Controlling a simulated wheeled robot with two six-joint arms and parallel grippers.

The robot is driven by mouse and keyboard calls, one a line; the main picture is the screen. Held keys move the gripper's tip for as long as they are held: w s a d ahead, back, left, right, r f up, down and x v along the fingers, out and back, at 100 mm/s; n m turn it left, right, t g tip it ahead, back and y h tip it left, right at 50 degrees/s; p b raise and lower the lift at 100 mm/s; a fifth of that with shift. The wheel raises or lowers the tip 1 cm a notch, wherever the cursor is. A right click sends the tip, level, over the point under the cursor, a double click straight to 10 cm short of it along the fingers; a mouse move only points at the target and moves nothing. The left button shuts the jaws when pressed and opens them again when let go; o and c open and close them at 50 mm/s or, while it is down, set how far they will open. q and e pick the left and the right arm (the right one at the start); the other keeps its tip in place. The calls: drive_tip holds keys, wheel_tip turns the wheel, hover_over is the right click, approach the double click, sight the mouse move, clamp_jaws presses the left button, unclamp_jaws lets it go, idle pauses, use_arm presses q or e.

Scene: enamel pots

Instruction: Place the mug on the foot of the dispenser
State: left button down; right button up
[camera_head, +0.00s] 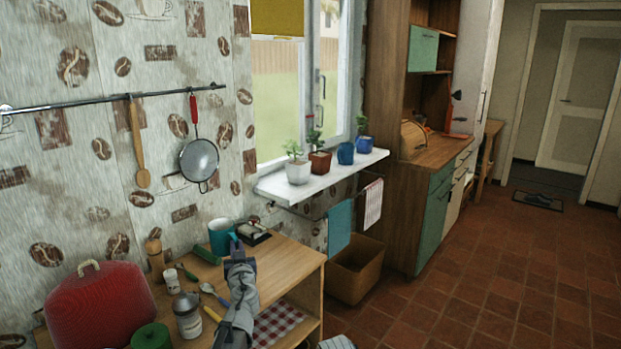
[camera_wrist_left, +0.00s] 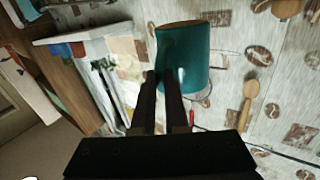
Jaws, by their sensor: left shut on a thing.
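The teal mug (camera_head: 221,237) is at the back of the small wooden table in the head view, near the wall. It also shows large in the left wrist view (camera_wrist_left: 183,62). My left gripper (camera_head: 236,245) reaches in from the front, and its two dark fingers (camera_wrist_left: 162,80) are shut on the mug's near side, apparently at the handle. In the head view I cannot tell whether the mug touches the table. A small dark device with a pale top (camera_head: 253,233) stands just right of the mug; I cannot tell whether it is the dispenser. My right gripper is not in view.
On the table (camera_head: 300,262) are a pepper mill (camera_head: 155,257), a white cup (camera_head: 171,281), a lidded jar (camera_head: 187,315), a spoon (camera_head: 214,295) and a green pot (camera_head: 151,337). The table's right end is bare.

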use_arm(q)
wheel_tip(320, 180, down, 4)
drive_tip(key=b, duration=0.5)
wheel_tip(320, 180, up, 19)
drive_tip(key=p, duration=1.9)
drive_tip(key=shift+r, duration=0.15)
wheel_tip(320, 180, down, 19)
drive_tip(key=b, duration=1.8)
drive_tip(key=shift+d+r, duration=0.15)
drive_tip(key=shift+s, duration=0.1)
wheel_tip(320, 180, down, 10)
drive_tip(key=b, duration=1)
